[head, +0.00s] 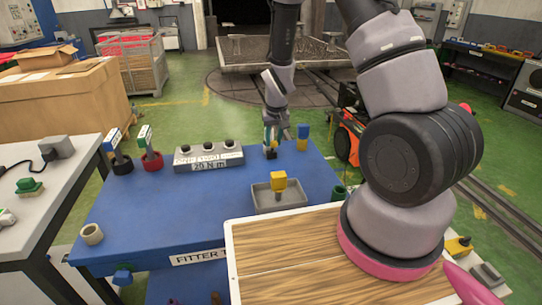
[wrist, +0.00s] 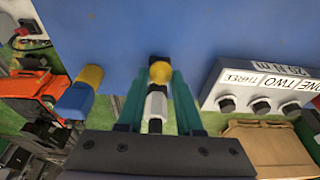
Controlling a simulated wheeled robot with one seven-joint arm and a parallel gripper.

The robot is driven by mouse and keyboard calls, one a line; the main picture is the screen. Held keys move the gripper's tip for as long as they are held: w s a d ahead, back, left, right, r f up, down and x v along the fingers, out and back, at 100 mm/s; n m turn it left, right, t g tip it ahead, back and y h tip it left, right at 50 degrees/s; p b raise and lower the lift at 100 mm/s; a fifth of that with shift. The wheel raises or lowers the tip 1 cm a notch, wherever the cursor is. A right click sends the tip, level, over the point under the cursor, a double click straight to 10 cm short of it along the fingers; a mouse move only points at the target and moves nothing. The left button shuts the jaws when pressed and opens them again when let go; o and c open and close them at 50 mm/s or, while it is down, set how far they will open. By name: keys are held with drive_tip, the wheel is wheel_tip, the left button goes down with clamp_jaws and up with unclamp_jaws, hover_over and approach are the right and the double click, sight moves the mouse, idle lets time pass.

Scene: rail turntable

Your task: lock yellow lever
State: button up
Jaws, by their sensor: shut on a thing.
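My gripper (wrist: 158,80) has green fingers and is shut on a piece with a round yellow end (wrist: 160,72) and a pale, faceted shank (wrist: 155,106). I cannot tell for sure whether this piece is the yellow lever. In the head view my gripper (head: 272,142) points down at the far edge of the blue table (head: 140,215), and the held piece is small and partly hidden by the fingers.
A grey panel (head: 208,157) with black knobs, marked "20 N m", is left of the gripper. Nearer is a grey tray (head: 262,203) holding a yellow block (head: 278,181). Two flagged tools stand in black (head: 122,165) and red (head: 152,162) rings. The table's left front is mostly clear.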

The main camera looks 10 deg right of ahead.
sight(272, 132)
drive_tip(key=shift+w+r, duration=0.3)
drive_tip(key=shift+w, duration=0.2)
drive_tip(key=shift+w+r, duration=0.1)
drive_tip(key=shift+w, duration=0.1)
drive_tip(key=shift+w+r, duration=0.2)
drive_tip(key=shift+w, duration=0.55)
drive_tip(key=shift+w+r, duration=0.1)
drive_tip(key=shift+w, duration=0.45)
clamp_jaws()
